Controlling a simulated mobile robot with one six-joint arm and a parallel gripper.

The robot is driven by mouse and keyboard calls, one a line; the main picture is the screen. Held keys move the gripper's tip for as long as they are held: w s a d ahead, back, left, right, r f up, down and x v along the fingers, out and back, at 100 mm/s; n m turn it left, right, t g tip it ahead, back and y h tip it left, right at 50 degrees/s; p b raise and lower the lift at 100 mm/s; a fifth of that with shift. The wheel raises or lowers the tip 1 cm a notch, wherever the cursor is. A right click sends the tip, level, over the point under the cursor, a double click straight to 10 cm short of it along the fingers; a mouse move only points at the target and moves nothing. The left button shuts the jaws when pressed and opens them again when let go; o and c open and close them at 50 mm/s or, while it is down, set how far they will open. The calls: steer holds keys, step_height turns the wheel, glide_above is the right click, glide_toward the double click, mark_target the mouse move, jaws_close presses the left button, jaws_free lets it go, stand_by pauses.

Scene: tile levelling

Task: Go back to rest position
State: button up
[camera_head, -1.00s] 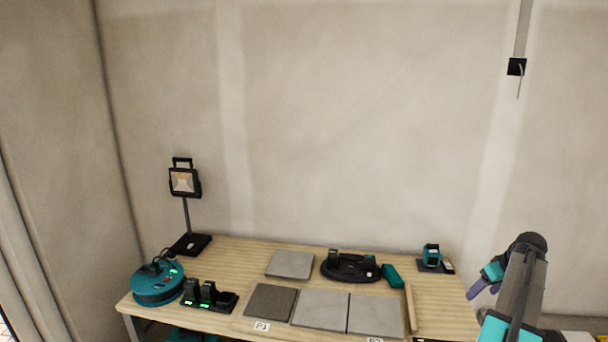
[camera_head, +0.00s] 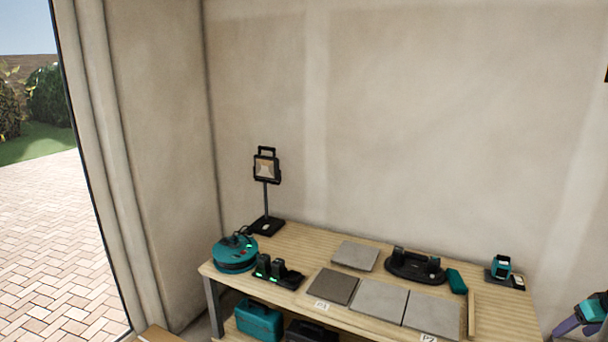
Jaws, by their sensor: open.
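Part of my arm shows at the lower right edge, with my gripper (camera_head: 567,327) beside the right end of the wooden workbench (camera_head: 300,243). Its purple fingers are partly cut off by the frame and hold nothing that I can see. Several grey tiles lie on the bench: a dark one (camera_head: 334,287), two lighter ones (camera_head: 379,300) in the front row, and one (camera_head: 354,256) behind. A black suction lifter (camera_head: 414,268) lies behind the front tiles, apart from my gripper.
A work lamp (camera_head: 267,168), a teal cable reel (camera_head: 234,255) and a black charger (camera_head: 277,271) stand at the bench's left. A teal case (camera_head: 259,322) sits on the lower shelf. A small teal device (camera_head: 501,267) stands at the back right. Open paving (camera_head: 60,250) lies outside at left.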

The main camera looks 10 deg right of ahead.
steer(key=w+a+f+g+y+b, duration=0.1)
steer(key=w+a+f, duration=0.3)
steer(key=a+f, duration=0.5)
steer(key=w+a+f+g+y+b, duration=0.15)
steer(key=w+a+f, duration=0.25)
steer(key=a+f, duration=0.55)
steer(key=w+a+f+g+b, duration=0.1)
steer(key=w+a+f+b, duration=0.15)
steer(key=a+f, duration=0.65)
steer(key=s+a+f+n+g+b, duration=0.1)
steer(key=a+f, duration=0.5)
steer(key=a, duration=0.3)
steer(key=s+a+f+g+b, duration=0.1)
steer(key=a+f, duration=0.5)
steer(key=a, duration=0.4)
steer(key=s+a+f+n+g+h+b, duration=0.1)
steer(key=s+a+f+g+b, duration=0.1)
steer(key=s+a+f, duration=0.5)
steer(key=s+a+f+n+g+b, duration=0.1)
steer(key=s+a+f+g+b, duration=0.1)
steer(key=s+a+f, duration=0.6)
steer(key=s+a, duration=0.6)
steer(key=s, duration=0.1)
steer(key=shift+g+h, duration=0.35)
steer(key=shift+d, duration=0.1)
